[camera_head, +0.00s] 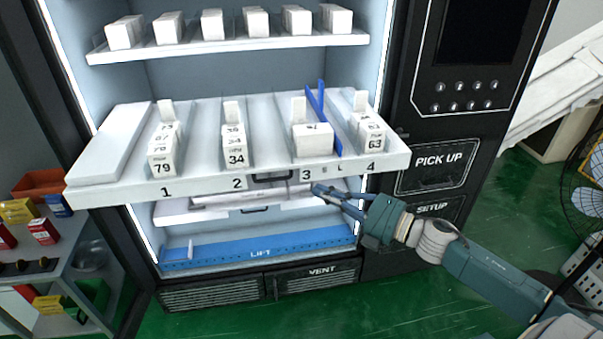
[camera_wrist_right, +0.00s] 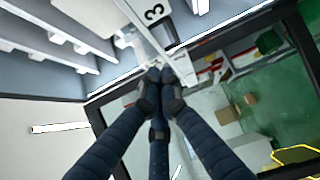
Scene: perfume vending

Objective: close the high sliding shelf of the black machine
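The black machine (camera_head: 405,80) stands open-fronted in the head view. Its high sliding shelf (camera_head: 205,184) is pulled out toward me, a white tray marked 1 to 4 with a dark handle (camera_head: 272,176) at the front middle. Rows of white numbered boxes (camera_head: 312,140) and a blue divider (camera_head: 322,115) are on it. My right gripper (camera_head: 318,189) is at the shelf's front edge, just below the 3 mark. In the right wrist view its fingertips (camera_wrist_right: 161,75) are close together beside the shelf front; nothing shows between them. My left gripper is not in view.
An upper shelf (camera_head: 230,46) with white boxes sits inside the machine. A lower shelf (camera_head: 175,214) and a blue lift tray (camera_head: 255,249) are below. A side rack with small boxes (camera_head: 43,231) stands left. A fan (camera_head: 585,175) stands right. Green floor is free in front.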

